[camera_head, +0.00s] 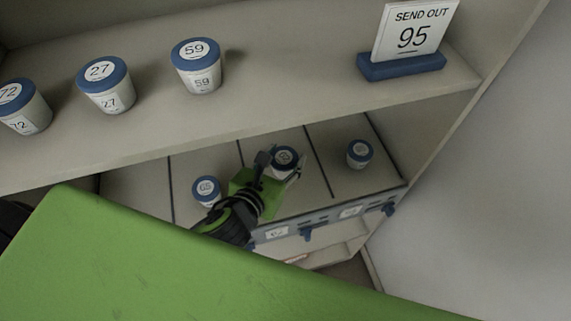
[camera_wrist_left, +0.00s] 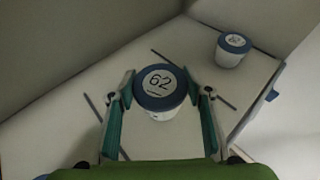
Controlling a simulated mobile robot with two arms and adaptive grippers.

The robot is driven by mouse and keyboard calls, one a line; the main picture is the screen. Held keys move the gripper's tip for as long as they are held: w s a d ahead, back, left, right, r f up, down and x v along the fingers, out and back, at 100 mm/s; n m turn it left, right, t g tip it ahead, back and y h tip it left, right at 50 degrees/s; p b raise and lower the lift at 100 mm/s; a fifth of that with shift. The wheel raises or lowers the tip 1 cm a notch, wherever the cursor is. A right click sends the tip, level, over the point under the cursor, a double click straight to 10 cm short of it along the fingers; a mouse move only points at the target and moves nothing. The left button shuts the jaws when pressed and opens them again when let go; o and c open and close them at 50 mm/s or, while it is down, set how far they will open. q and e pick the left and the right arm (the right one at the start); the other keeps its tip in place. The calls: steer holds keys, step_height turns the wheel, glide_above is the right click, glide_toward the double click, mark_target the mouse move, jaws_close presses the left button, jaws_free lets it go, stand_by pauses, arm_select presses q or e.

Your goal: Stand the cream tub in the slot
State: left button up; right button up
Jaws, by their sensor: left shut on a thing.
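A cream-coloured tub with a blue lid, marked 62 in the left wrist view (camera_wrist_left: 158,82), sits between the fingers of my left gripper (camera_wrist_left: 162,95). In the head view the same tub (camera_head: 285,156) is on or just above the lower shelf, partly covered by my left gripper (camera_head: 277,168), which is shut on it. The tub looks upright; its base is hidden. The lower shelf (camera_head: 235,160) is split by dark lines into slots. My right gripper is not in view.
Similar tubs stand left (camera_head: 206,190) and right (camera_head: 359,153) on the lower shelf. The upper shelf holds tubs 72 (camera_head: 27,112), 27 (camera_head: 107,88) and 59 (camera_head: 197,68), and a SEND OUT 95 sign (camera_head: 413,35). Labels and blue clips line the lower shelf's front edge (camera_head: 330,219).

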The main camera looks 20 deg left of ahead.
mark_target(286, 163)
arm_select(q)
steer(key=shift+w+f, duration=0.2)
steer(key=shift+w, duration=0.05)
steer(key=f, duration=0.3)
steer(key=shift+w+f, duration=0.1)
steer(key=shift+w, duration=0.2)
steer(key=shift+f, duration=0.25)
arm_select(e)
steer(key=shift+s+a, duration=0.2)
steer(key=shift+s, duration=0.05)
arm_select(q)
steer(key=shift+f, duration=0.15)
steer(key=o, duration=1.2)
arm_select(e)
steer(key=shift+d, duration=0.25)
